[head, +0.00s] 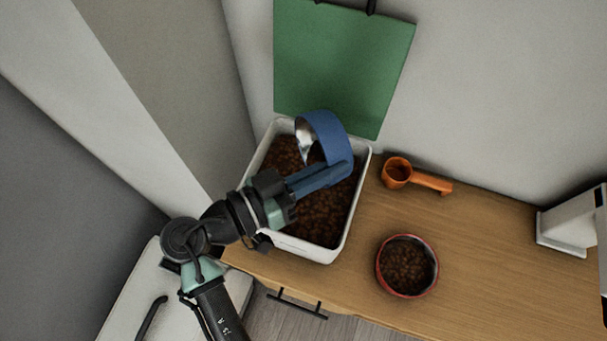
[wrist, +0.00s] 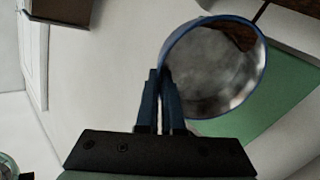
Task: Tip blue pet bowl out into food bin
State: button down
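The blue pet bowl (head: 331,136) is held tilted well over on its side above the food bin, at the bin's far part. Its shiny metal inside shows in the wrist view (wrist: 214,66), and no kibble is clearly visible in it. My gripper (head: 338,172) is shut on the bowl's rim; its two blue fingers also show close together in the wrist view (wrist: 161,88). The white food bin (head: 347,232) stands on the wooden counter with brown kibble inside. My gripper and the bowl hide part of the kibble.
An orange scoop (head: 397,172) lies right of the bin. A red bowl (head: 381,269) of kibble stands at the counter's front. A green board (head: 342,62) hangs on the wall behind the bin. A white appliance (head: 568,228) stands far right. The counter between is clear.

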jog(key=shift+s+a+f+t+h+b, duration=0.1)
jog(key=shift+s+a+t+h+b, duration=0.35)
jog(key=shift+b, duration=0.85)
jog(key=shift+s+a+t+h+b, duration=0.1)
jog(key=shift+a+t+h+b, duration=0.15)
jog(key=shift+a+h+b, duration=0.7)
jog(key=shift+s+a+f+n+t+h+b, duration=0.15)
jog(key=shift+s+a+t+h+b, duration=0.25)
jog(key=shift+b, duration=1.45)
jog(key=shift+s+a+f+n+t+h+b, duration=0.15)
jog(key=shift+t+h+b, duration=0.4)
jog(key=shift+b, duration=1.3)
jog(key=shift+a+r, duration=0.1)
jog(key=shift+r, duration=0.45)
jog(key=shift+r+h, duration=0.2)
jog(key=shift+h, duration=0.05)
jog(key=shift+s+a+r+t+h, duration=0.15)
jog(key=shift+a+r+t, duration=0.15)
jog(key=shift+r, duration=0.35)
jog(key=shift+s+a+r+t+h, duration=0.15)
jog(key=shift+r+t, duration=0.1)
jog(key=shift+r, duration=0.35)
jog(key=shift+s+a+r+n+t+h+b, duration=0.15)
jog(key=shift+a+r+t+h+b, duration=0.1)
jog(key=shift+r+h+b, duration=0.25)
jog(key=shift+s+a+r+n+t+h+b, duration=0.15)
jog(key=shift+a+r+t+h+b, duration=0.15)
jog(key=shift+r+b, duration=0.35)
